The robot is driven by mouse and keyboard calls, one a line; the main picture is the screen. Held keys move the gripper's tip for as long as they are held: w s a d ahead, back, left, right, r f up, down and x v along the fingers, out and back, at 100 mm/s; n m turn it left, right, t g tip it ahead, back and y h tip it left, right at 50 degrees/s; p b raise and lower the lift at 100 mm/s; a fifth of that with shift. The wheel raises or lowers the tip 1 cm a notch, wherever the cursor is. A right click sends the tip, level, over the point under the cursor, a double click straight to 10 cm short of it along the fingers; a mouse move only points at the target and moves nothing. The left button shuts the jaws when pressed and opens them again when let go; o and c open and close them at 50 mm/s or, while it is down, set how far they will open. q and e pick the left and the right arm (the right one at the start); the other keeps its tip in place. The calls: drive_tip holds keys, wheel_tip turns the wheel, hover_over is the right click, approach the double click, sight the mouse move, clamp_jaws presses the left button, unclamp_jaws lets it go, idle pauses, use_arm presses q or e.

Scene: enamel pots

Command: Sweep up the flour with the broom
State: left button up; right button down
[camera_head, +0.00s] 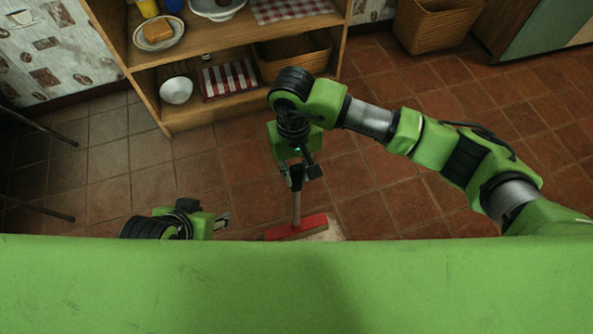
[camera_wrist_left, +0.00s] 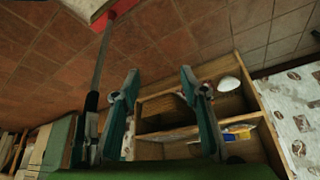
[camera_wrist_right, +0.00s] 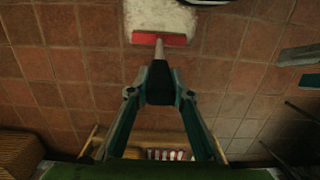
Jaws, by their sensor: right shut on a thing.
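The broom has a red head (camera_head: 297,226) resting on the floor and a pale handle (camera_head: 296,205). My right gripper (camera_head: 298,178) is shut on the handle, which stands up from the head; the right wrist view shows this grip (camera_wrist_right: 160,85). A pale patch of flour (camera_wrist_right: 160,15) lies on the tiles along the far side of the red head (camera_wrist_right: 160,39). In the head view only a bit of the flour (camera_head: 325,233) shows; my green body hides the rest. My left gripper (camera_wrist_left: 160,78) is open and empty, left of the broom.
A wooden shelf unit (camera_head: 166,120) with dishes, cloths and a basket stands at the back. Another wicker basket (camera_head: 430,25) stands at the back right. Dark thin legs (camera_head: 40,128) show at the left. The tiled floor around the broom is clear.

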use_arm(q)
drive_tip(key=shift+w+d+r+t, duration=0.1)
drive_tip(key=shift+w+r+t, duration=0.05)
drive_tip(key=shift+w, duration=0.2)
drive_tip(key=shift+w+d+r+t, duration=0.1)
drive_tip(key=shift+w+t, duration=0.05)
drive_tip(key=shift+w, duration=0.2)
drive_tip(key=shift+w+d+r+t+b, duration=0.15)
drive_tip(key=shift+w+d+r+t, duration=0.1)
drive_tip(key=shift+w, duration=0.25)
drive_tip(key=shift+w+d+r+t+b, duration=0.15)
drive_tip(key=shift+w+t, duration=0.1)
drive_tip(key=shift+w, duration=0.2)
use_arm(e)
drive_tip(key=shift+f, duration=0.25)
